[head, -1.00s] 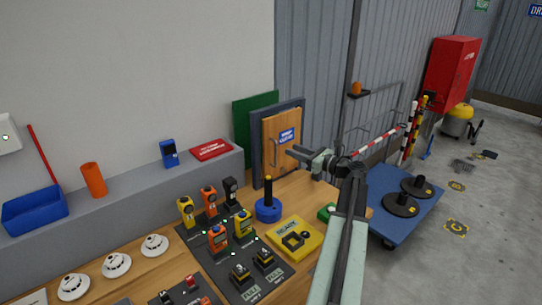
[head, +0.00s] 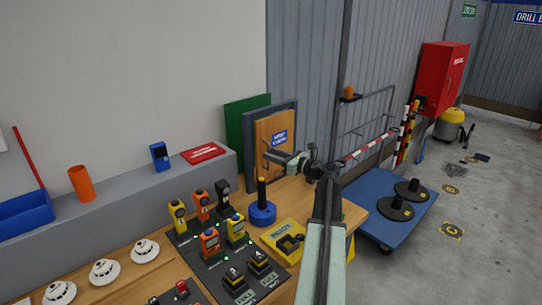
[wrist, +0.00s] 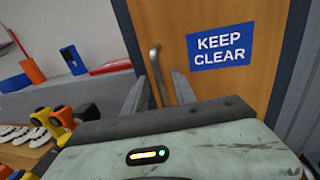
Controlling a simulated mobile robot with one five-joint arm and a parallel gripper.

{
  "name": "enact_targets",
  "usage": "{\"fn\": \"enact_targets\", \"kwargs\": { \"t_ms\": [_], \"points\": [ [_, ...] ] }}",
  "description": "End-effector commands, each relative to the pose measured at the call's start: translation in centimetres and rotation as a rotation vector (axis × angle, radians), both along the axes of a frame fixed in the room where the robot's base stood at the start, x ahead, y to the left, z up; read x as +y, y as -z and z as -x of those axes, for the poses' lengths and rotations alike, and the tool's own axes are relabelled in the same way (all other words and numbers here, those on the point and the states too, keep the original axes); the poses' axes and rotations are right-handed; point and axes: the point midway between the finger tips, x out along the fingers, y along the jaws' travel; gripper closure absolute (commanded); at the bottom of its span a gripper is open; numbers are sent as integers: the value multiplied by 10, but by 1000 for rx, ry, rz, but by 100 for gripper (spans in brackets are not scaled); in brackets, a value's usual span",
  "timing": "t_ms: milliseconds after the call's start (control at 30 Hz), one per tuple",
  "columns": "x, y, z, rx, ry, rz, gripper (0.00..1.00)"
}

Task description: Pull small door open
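The small door (head: 266,126) is a wooden panel in a dark grey frame on the workbench, with a blue "KEEP CLEAR" label. It looks shut. In the wrist view the door (wrist: 175,20) fills the upper right, with its metal bar handle (wrist: 156,62) upright on its left side. My gripper (head: 276,157) is in front of the door at handle height. In the wrist view my gripper (wrist: 160,88) has its two fingers apart, with the handle showing between them. I cannot tell whether the fingers reach around the handle or touch it.
A blue round base with a black post (head: 262,214) stands on the bench in front of the door. A yellow tray (head: 270,237) and several handheld devices on a dark mat (head: 209,262) are nearby. A blue trolley (head: 372,190) with black discs stands on the right.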

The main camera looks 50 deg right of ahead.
Motion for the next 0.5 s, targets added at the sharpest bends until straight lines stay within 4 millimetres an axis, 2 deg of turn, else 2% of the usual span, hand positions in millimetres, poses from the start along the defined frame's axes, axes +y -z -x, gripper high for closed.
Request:
{"fn": "enact_targets", "kwargs": {
  "t_ms": [300, 400, 433, 500],
  "points": [
    [2, 0, -6, 0, -1, 0, 67],
    [2, 0, -6, 0, -1, 0, 95],
    [2, 0, -6, 0, -1, 0, 100],
    [2, 0, -6, 0, -1, 0, 100]
  ]
}}
